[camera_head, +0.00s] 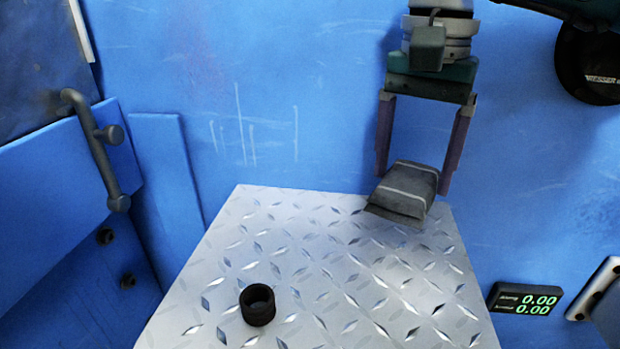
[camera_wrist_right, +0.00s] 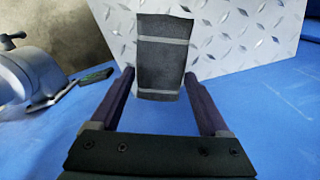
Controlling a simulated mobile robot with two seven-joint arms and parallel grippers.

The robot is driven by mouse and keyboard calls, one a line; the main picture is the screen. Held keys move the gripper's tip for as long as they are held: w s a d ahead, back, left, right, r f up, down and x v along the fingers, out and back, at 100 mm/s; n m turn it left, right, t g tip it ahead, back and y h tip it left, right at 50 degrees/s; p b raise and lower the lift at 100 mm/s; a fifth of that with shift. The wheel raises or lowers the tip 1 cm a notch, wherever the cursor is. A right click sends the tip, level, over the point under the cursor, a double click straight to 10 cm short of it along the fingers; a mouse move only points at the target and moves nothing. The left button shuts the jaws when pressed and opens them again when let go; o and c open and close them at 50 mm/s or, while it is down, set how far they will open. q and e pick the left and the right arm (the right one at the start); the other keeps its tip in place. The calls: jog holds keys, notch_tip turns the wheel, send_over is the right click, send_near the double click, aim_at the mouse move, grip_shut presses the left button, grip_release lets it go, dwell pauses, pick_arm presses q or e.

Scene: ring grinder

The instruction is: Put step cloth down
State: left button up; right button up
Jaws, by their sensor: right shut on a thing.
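The step cloth (camera_head: 405,189) is a dark grey folded pad with light stripes. My right gripper (camera_head: 412,182) is shut on it, with its two fingers at opposite sides of the cloth. The cloth lies tilted over the back right part of the metal diamond-plate step (camera_head: 325,255). I cannot tell whether its lower edge touches the plate. In the right wrist view the cloth (camera_wrist_right: 162,65) sits between the fingertips, with the plate (camera_wrist_right: 235,40) behind it. My left gripper is not in view.
A black ring (camera_head: 258,304) stands on the front left of the plate. A blue wall (camera_head: 290,90) rises behind. A grey handle (camera_head: 95,150) is on the left, and a digital readout (camera_head: 525,300) is on the right. The middle of the plate is clear.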

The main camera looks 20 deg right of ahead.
aim_at(400, 227)
notch_tip(400, 227, down, 6)
jog(key=b, duration=0.2)
jog(key=shift+b, duration=0.3)
jog(key=shift+f, duration=0.1)
jog(key=o, duration=1.3)
notch_tip(400, 227, up, 11)
jog(key=p, duration=0.6)
jog(key=shift+r+p, duration=0.3)
jog(key=shift+r, duration=0.4)
